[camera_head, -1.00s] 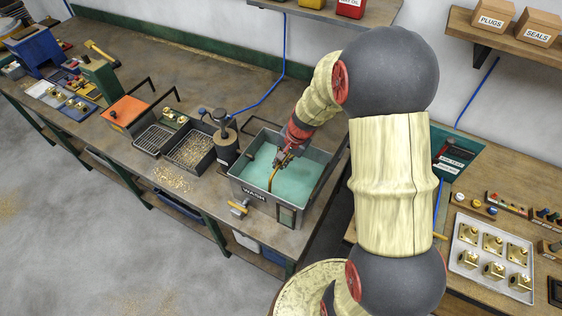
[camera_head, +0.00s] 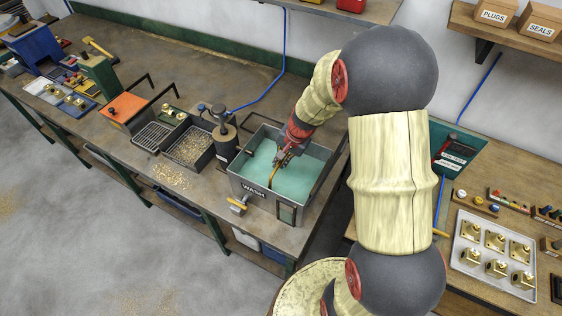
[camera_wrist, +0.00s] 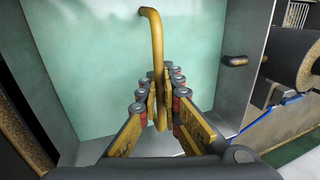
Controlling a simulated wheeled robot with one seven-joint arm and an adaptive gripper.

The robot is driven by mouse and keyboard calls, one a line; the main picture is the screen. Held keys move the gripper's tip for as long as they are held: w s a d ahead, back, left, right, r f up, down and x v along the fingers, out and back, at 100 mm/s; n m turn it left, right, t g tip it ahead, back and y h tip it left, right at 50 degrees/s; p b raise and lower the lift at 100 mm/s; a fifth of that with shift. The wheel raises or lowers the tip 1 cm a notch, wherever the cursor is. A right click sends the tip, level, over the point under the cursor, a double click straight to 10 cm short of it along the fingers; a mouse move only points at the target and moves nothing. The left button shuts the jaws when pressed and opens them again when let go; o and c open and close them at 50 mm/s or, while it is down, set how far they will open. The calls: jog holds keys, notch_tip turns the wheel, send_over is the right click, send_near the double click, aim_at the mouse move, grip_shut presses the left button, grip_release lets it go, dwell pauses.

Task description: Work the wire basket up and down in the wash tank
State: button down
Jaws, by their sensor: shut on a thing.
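The wash tank (camera_head: 240,187) is a grey metal box labelled WASH, with pale green liquid inside. My gripper (camera_head: 283,158) is over the tank, pointing down into it. In the wrist view my gripper (camera_wrist: 163,100) is shut on a yellow-brown bent handle (camera_wrist: 154,40), which rises between the fingers and curves over at its top. The handle also shows in the head view (camera_head: 272,176), reaching down to the liquid. The wire basket's body is not visible in either view; the opaque liquid may hide it.
A tap with a yellow handle (camera_head: 238,204) sticks out at the tank's front. A dark pump can (camera_head: 224,138) stands close at its left, beside a tray of brass chips (camera_head: 191,146). A tray of brass parts (camera_head: 492,253) lies on the right bench.

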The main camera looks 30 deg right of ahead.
jog(key=shift+w+r+p, duration=0.1)
jog(key=shift+r+p, duration=0.2)
jog(key=shift+r, duration=0.45)
jog(key=shift+f, duration=0.25)
jog(key=shift+f+b, duration=0.65)
jog(key=shift+b, duration=0.1)
jog(key=shift+r, duration=0.15)
jog(key=shift+r+p, duration=0.65)
jog(key=shift+r, duration=0.05)
jog(key=shift+f, duration=0.1)
jog(key=shift+f+b, duration=0.7)
jog(key=shift+f, duration=0.05)
jog(key=shift+r, duration=0.1)
